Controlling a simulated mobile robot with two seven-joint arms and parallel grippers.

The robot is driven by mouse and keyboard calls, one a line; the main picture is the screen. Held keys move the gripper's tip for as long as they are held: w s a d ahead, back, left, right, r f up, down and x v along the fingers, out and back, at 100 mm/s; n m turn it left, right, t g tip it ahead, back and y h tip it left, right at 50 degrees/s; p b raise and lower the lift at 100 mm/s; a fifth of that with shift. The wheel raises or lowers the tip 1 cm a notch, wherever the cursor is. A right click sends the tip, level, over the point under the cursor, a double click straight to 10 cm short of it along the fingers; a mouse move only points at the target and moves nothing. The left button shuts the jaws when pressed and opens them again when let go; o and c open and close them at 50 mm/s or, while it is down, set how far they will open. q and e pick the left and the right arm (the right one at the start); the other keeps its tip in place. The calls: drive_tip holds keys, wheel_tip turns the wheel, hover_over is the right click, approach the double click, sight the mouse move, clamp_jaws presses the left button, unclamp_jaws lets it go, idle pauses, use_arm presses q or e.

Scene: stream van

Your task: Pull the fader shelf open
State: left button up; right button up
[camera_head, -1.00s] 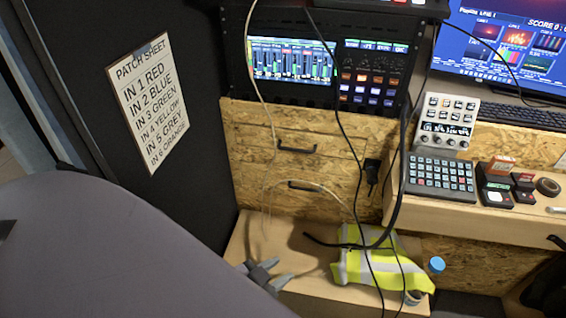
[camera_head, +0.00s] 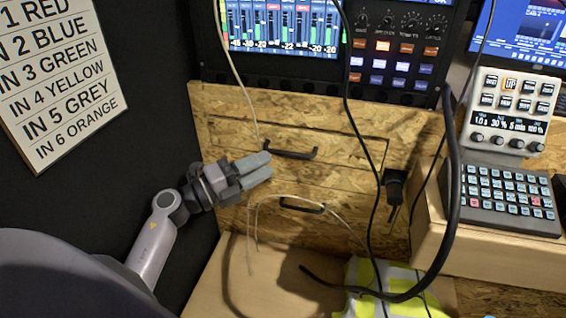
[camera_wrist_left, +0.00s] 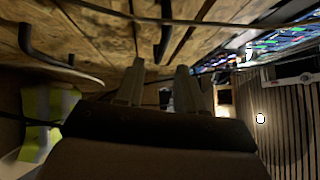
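A plywood cabinet front (camera_head: 345,168) under the mixer has two drawer fronts with black bar handles. The upper handle (camera_head: 290,151) and the lower handle (camera_head: 302,206) are both visible; no label tells which is the fader shelf. Both fronts look shut. My left gripper (camera_head: 264,166) is just left of the upper handle in the head view, its fingers pointing right. In the left wrist view its fingers (camera_wrist_left: 160,66) are apart with nothing between them. The upper handle (camera_wrist_left: 166,30) shows just beyond the fingertips, the lower handle (camera_wrist_left: 40,45) off to the left. My right gripper is not in view.
A white cable (camera_head: 257,200) and a black cable (camera_head: 357,125) hang across the plywood front. A hi-vis vest (camera_head: 385,285) lies on the wooden surface below. A keypad (camera_head: 500,195) stands on a ledge at the right. A black wall with a patch sheet (camera_head: 60,75) is at the left.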

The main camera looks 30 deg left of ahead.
sight(286, 155)
use_arm(q)
drive_tip(key=shift+x, duration=3)
clamp_jaws()
